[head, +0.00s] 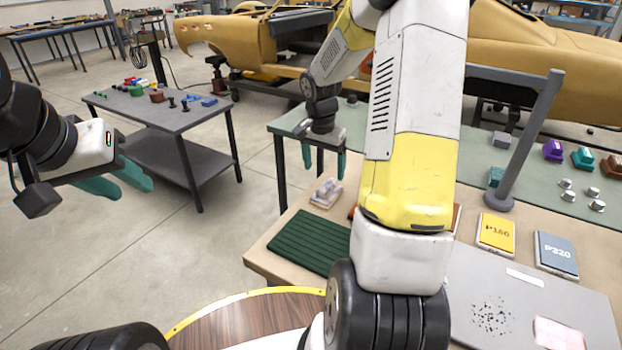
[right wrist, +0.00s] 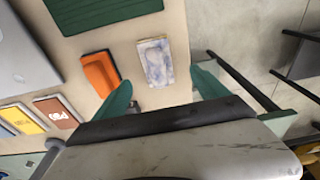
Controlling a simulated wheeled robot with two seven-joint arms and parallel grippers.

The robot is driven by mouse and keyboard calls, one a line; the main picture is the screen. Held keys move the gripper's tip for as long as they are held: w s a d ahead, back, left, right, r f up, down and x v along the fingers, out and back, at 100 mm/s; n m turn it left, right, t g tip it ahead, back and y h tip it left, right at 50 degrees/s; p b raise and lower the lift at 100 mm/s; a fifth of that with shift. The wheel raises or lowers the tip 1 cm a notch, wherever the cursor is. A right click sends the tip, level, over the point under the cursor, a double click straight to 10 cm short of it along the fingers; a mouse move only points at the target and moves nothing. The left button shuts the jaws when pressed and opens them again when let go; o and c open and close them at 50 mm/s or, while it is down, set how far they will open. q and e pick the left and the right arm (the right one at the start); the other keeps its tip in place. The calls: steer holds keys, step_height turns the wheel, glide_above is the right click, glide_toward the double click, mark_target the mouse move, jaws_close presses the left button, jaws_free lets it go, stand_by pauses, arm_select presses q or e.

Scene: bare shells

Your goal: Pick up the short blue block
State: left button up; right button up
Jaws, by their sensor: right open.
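A short block with a pale, blue-and-white mottled top (right wrist: 155,61) lies on the tan bench top in the right wrist view; it looks like the short blue block. It also shows in the head view (head: 326,193), greyish and small. My right gripper (head: 324,160) is open and empty, pointing down above this block. In the right wrist view its teal fingertips (right wrist: 162,79) stand apart, one to each side of the block's near end; I cannot tell the height between them. My left gripper (head: 137,192) is open and empty over the floor at the left.
An orange block (right wrist: 100,73) lies close beside the pale block. A ribbed green pad (head: 308,242) lies nearer me. P180 (head: 496,234) and P320 (head: 556,254) packs and a grey post (head: 520,150) stand to the right. A grey side table (head: 165,114) holds small items.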

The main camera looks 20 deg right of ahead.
mark_target(327, 184)
steer(key=f, duration=0.3)
steer(key=d+f, duration=0.1)
steer(key=f, duration=0.4)
steer(key=shift+w+d+f, duration=0.2)
steer(key=shift+w+f, duration=0.1)
steer(key=shift+c, duration=0.4)
steer(key=c, duration=1.6)
steer(key=shift+r, duration=0.1)
steer(key=shift+r, duration=0.1)
steer(key=shift+r, duration=0.3)
steer(key=r, duration=0.2)
steer(key=shift+s+a+r, duration=0.2)
steer(key=shift+s+r, duration=0.15)
steer(key=shift+r, duration=0.05)
steer(key=s+a, duration=0.2)
steer(key=s, duration=0.2)
steer(key=s+a+r, duration=0.1)
steer(key=s+a, duration=0.1)
steer(key=s, duration=0.3)
steer(key=s+a, duration=0.2)
steer(key=s, duration=0.2)
steer(key=shift+s+a+r, duration=0.15)
steer(key=shift+s+a, duration=0.1)
steer(key=shift+s, duration=0.1)
